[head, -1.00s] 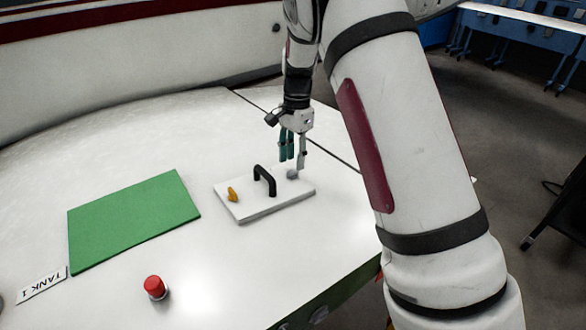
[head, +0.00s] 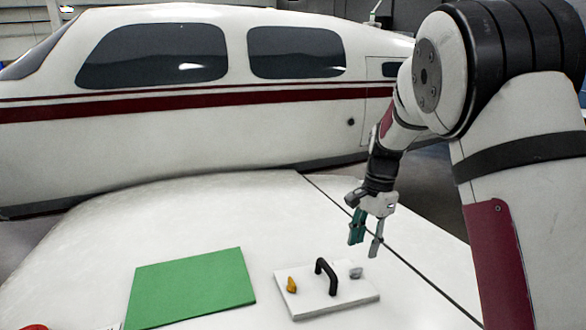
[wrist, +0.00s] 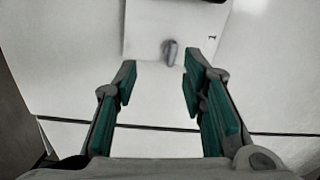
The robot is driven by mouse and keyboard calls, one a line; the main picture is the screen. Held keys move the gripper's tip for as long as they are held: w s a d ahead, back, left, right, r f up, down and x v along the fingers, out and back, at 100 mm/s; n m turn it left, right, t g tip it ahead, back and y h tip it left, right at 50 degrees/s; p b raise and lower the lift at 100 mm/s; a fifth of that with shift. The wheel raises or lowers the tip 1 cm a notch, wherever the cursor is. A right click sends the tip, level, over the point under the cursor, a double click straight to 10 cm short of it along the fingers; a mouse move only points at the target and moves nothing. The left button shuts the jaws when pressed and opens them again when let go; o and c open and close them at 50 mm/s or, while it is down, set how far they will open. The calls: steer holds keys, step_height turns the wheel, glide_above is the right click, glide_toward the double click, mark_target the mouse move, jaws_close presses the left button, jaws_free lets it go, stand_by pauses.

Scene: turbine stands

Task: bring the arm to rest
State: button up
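My gripper (head: 366,248) hangs from my arm above the back right of a white plate on the white wing. It is open, with its green-padded fingers apart and nothing between them. In the wrist view my gripper (wrist: 160,65) shows the same empty gap. A small grey knob (head: 356,272) stands on the plate just below the fingertips, apart from them. It also shows in the wrist view (wrist: 170,50), beyond the fingertips.
The white aircraft body (head: 250,135) with dark windows stands behind. The wing's (head: 150,225) far part is clear.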

steer(key=s+r+n+t, duration=0.3)
steer(key=s+r+n, duration=0.4)
steer(key=s+r, duration=0.8)
steer(key=s+f+n+t+h, duration=0.1)
steer(key=s+n, duration=0.4)
steer(key=s, duration=1.1)
steer(key=shift+f+n+t, duration=0.2)
steer(key=shift+n+t, duration=0.1)
steer(key=shift+t, duration=0.6)
steer(key=shift+a, duration=0.1)
